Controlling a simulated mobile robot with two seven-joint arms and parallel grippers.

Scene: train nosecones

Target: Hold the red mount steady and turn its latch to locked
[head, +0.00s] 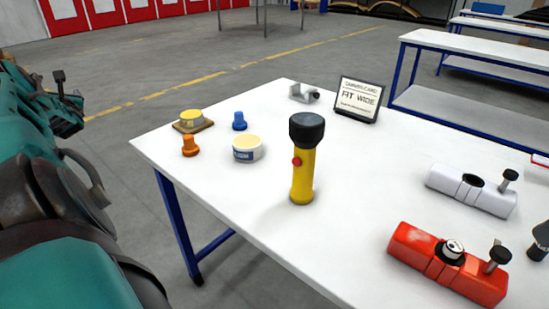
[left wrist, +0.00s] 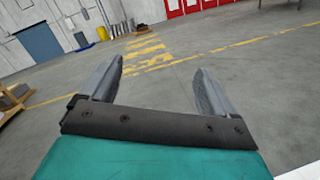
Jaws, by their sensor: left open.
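The red mount (head: 422,255) lies on the white table near its front right. It is a long red block with a round black and silver piece (head: 453,248) set in its middle. A black knob latch (head: 498,256) stands up near its right end; I cannot tell whether it is locked. My left gripper (head: 70,97) is at the far left, off the table and far from the mount. In the left wrist view, it is open and empty (left wrist: 159,68), over bare floor. My right gripper is not in view.
On the table (head: 230,205) stand a yellow flashlight (head: 302,175), a white tub (head: 247,149), orange (head: 190,146) and blue (head: 239,121) pieces, a yellow-topped piece (head: 191,118), a sign (head: 358,98), a grey bracket (head: 303,94) and a white mount (head: 448,182). The table's front middle is clear.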

